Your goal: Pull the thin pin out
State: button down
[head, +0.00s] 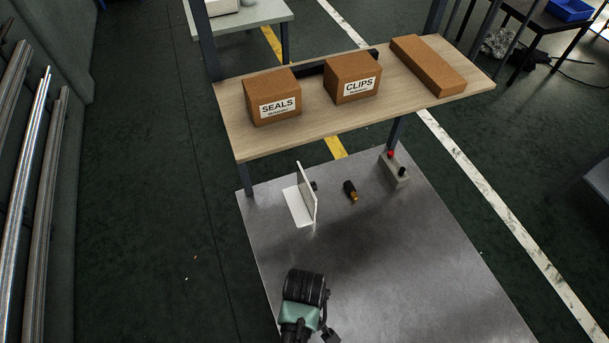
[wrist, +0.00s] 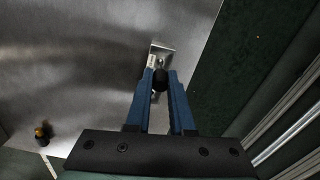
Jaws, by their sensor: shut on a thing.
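My gripper (wrist: 160,82) is shut on a black knob (wrist: 160,77) in the wrist view, with a blue finger on each side. The knob sits over a small pale metal fixture (wrist: 161,48) near the edge of the metal table. Whether the knob is the thin pin's head I cannot tell; no shaft shows clearly. In the head view my gripper's dark body (head: 305,285) is over the near left of the table and hides the fingers, knob and fixture.
On the metal table (head: 410,270) stand a white angled plate (head: 301,207), a loose black-and-orange piece (head: 350,191) and a block (head: 394,176) with red and black knobs. A shelf (head: 320,120) above bears cardboard boxes (head: 272,97). The table's near right is clear.

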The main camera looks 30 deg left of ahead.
jog(key=shift+r+p, duration=2.1)
jog(key=shift+p, duration=0.15)
